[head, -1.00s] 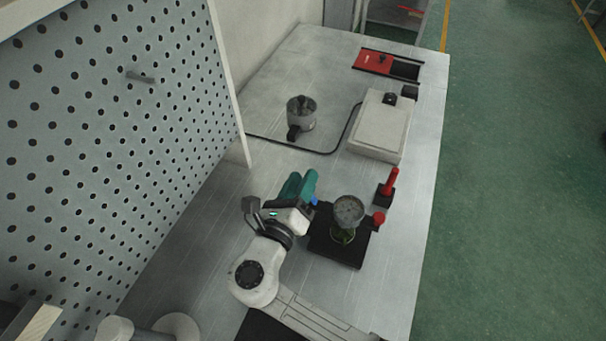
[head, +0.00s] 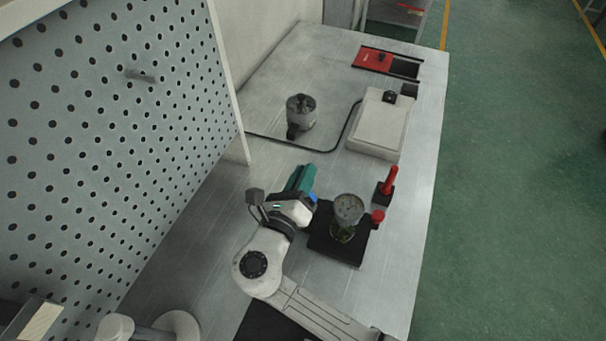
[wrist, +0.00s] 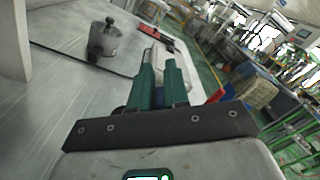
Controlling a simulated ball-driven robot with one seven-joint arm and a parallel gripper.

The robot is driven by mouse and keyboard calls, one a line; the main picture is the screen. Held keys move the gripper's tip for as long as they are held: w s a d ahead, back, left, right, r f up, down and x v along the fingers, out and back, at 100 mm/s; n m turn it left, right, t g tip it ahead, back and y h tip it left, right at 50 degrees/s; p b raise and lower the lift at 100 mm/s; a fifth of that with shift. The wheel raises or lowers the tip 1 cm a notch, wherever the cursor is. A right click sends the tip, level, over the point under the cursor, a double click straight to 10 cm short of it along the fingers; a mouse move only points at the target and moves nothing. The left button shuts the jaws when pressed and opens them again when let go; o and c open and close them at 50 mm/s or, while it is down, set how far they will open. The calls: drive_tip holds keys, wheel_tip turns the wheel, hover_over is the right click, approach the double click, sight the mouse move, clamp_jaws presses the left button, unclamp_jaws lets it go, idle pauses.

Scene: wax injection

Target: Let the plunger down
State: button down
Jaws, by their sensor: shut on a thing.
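My gripper (head: 303,173) has teal fingers, which also show in the wrist view (wrist: 160,68). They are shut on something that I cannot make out. I cannot pick out the plunger for certain.
A grey pot (head: 301,112) with a dark knob stands farther back, also in the wrist view (wrist: 104,42). A pale box (head: 380,130), a red-handled block (head: 389,182) and a red-black tray (head: 385,62) line the right. A perforated panel (head: 110,130) bounds the left.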

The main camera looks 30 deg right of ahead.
drive_tip(key=s+d+m, duration=0.3)
drive_tip(key=s+m, duration=0.2)
drive_tip(key=m, duration=0.8)
drive_tip(key=shift+d+r+m, duration=0.15)
drive_tip(key=shift+d+m, duration=0.15)
idle(0.3)
drive_tip(key=shift+b, duration=0.3)
drive_tip(key=c, duration=1.2)
unclamp_jaws()
